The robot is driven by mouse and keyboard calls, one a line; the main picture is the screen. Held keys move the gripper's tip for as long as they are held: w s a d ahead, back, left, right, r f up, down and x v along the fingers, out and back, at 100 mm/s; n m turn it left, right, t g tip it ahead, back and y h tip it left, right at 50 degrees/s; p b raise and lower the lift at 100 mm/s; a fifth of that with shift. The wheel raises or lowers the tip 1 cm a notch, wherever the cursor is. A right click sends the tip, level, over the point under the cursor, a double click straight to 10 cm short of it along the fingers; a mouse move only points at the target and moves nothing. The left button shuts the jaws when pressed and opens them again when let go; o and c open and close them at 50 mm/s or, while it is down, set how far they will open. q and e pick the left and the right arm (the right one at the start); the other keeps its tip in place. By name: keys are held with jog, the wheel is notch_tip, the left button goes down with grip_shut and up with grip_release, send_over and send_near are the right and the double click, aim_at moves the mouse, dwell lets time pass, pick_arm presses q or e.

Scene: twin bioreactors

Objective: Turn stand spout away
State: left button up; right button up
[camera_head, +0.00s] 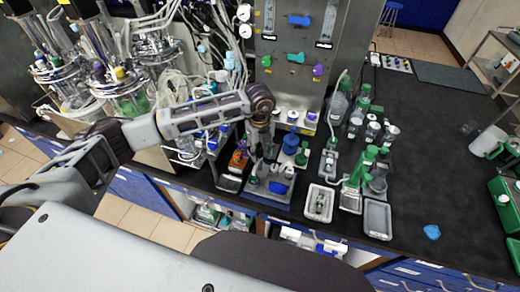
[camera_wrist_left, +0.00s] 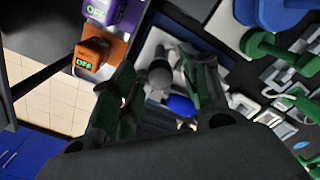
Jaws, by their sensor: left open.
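My left gripper (camera_head: 262,142) hangs over the black bench, fingers pointing down just above a blue-edged tray (camera_head: 250,197). In the left wrist view its two fingers (camera_wrist_left: 163,78) stand apart, with a grey round knob (camera_wrist_left: 160,76) showing between them. A blue rounded part (camera_wrist_left: 181,105) lies below the knob. I cannot tell whether the fingers touch the knob. No spout can be made out clearly; the gripper hides part of the tray's contents. A green-topped stand (camera_head: 366,160) is to the right in the head view. My right gripper is not in view.
An orange block marked OFF (camera_wrist_left: 88,57) is close to the left finger, beside a purple one (camera_wrist_left: 119,22). Glass bioreactors (camera_head: 128,95) stand at the left. Small trays (camera_head: 376,218) lie to the right. The bench right of them is mostly clear.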

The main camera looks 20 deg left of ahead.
pick_arm(q)
grip_shut()
